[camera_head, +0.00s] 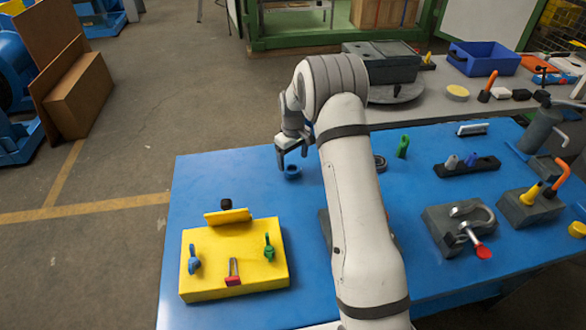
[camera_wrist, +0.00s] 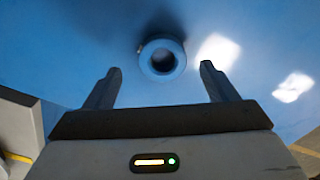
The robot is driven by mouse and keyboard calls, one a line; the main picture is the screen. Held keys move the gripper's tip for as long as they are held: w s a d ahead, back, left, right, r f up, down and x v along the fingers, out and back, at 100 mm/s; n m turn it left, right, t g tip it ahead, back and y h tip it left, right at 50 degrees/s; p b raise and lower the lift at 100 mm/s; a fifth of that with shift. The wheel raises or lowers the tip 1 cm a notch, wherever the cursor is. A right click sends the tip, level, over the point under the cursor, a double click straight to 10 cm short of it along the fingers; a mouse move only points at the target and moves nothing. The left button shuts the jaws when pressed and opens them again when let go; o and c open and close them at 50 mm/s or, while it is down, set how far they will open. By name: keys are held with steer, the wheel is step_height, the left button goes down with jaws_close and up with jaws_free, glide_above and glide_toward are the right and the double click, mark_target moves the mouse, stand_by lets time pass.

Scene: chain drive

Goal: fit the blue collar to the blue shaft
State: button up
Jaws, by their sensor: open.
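The blue collar (camera_head: 292,172) is a small ring lying on the blue table top, near its far edge. In the wrist view it shows as a ring with a dark hole (camera_wrist: 162,74), ahead of and between my two fingertips. My gripper (camera_head: 292,160) is open and empty above the collar; the fingers (camera_wrist: 160,72) are apart and do not touch it. A blue upright part (camera_head: 193,262) stands on the left of the yellow block (camera_head: 235,285). Another small blue piece (camera_head: 471,159) stands in a black holder at right. I cannot tell which of these is the blue shaft.
A grey clamp block (camera_head: 450,225) stands at right and a green piece (camera_head: 403,146) behind my arm. The table between collar and yellow block is clear.

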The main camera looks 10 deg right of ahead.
mark_target(292, 165)
steer(key=shift+s+a+f+p, duration=0.15)
steer(key=shift+f+p, duration=0.35)
steer(key=shift+f, duration=1.4)
steer(key=shift+c, duration=0.6)
steer(key=c, duration=1.2)
steer(key=shift+r, duration=0.1)
steer(key=shift+c, duration=0.2)
